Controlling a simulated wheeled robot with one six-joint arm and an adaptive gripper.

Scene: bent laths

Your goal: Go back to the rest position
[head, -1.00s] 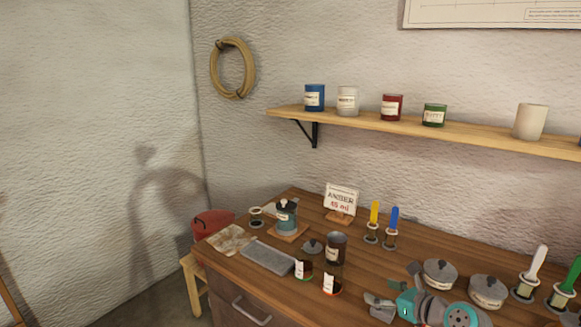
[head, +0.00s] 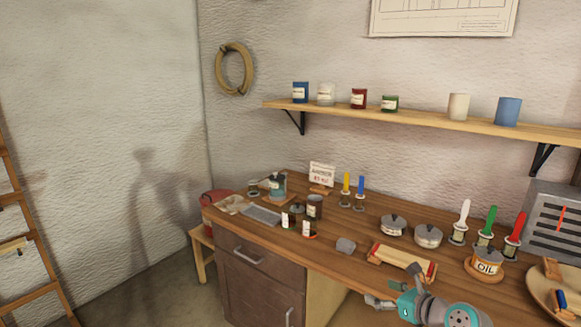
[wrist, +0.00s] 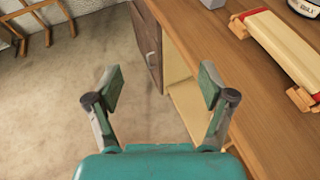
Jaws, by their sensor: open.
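My gripper (wrist: 160,95) is open and empty in the wrist view, its two fingers spread apart over the floor beside the workbench. In the head view my gripper (head: 378,301) shows small and partly hidden at the bottom, next to my teal arm, in front of the bench's front edge. Nothing is between the fingers.
A ladder (head: 28,240) leans at the left.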

